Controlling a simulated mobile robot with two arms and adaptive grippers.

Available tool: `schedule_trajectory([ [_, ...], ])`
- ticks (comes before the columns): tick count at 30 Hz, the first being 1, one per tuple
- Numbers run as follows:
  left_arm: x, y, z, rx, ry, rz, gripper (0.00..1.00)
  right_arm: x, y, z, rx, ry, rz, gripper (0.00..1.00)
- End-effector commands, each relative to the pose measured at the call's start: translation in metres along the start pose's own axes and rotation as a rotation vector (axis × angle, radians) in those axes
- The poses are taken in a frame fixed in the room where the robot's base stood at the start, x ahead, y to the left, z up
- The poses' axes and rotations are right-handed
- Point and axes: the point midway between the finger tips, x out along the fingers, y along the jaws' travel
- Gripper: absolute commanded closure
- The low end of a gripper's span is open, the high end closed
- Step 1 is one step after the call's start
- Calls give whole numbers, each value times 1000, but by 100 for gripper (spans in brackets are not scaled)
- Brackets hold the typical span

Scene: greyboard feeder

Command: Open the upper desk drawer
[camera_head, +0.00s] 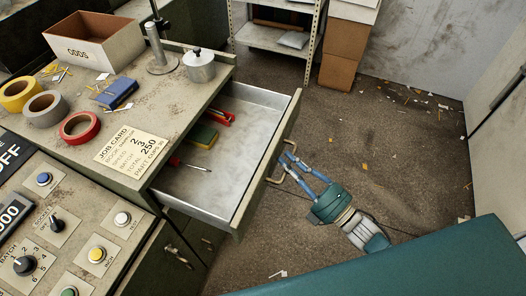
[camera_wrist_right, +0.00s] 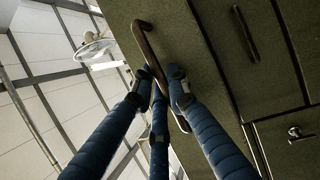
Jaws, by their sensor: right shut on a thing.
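The upper desk drawer (camera_head: 222,150) stands pulled well out of the desk (camera_head: 140,150) in the head view. Inside it lie a red-handled tool (camera_head: 220,117), a green and yellow sponge (camera_head: 203,135) and a screwdriver (camera_head: 187,166). My right gripper (camera_head: 286,168) is at the drawer's front, with its blue fingers shut on the brass-coloured handle (camera_head: 275,181). In the right wrist view the fingers (camera_wrist_right: 163,78) close around the handle bar (camera_wrist_right: 152,58). My left gripper is not in view.
A lower drawer handle (camera_head: 178,257) shows below. On the desktop are tape rolls (camera_head: 80,127), a job card (camera_head: 132,148), a lidded metal pot (camera_head: 199,66) and an ODDS box (camera_head: 92,50). Shelving (camera_head: 275,35) and cardboard boxes (camera_head: 343,50) stand behind. The floor right of the drawer is mostly clear, with scraps.

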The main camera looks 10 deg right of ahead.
Motion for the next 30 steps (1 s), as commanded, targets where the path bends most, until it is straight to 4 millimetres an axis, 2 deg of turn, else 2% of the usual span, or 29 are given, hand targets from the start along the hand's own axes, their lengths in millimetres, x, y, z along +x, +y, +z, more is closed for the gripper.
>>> schedule_trajectory([
  [1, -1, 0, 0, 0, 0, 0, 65, -13, -1, 3, 2, 1, -10, 100],
  [6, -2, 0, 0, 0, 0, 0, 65, -43, 5, 15, 2, 1, -9, 100],
  [12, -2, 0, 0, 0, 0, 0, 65, -64, 9, 24, 3, 1, -7, 100],
  [18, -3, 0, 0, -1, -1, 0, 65, -72, 12, 28, 3, 2, -6, 100],
  [29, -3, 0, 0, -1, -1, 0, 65, -73, 11, 28, 4, 1, -6, 100],
  [30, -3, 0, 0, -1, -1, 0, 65, -73, 11, 28, 4, 1, -6, 80],
])
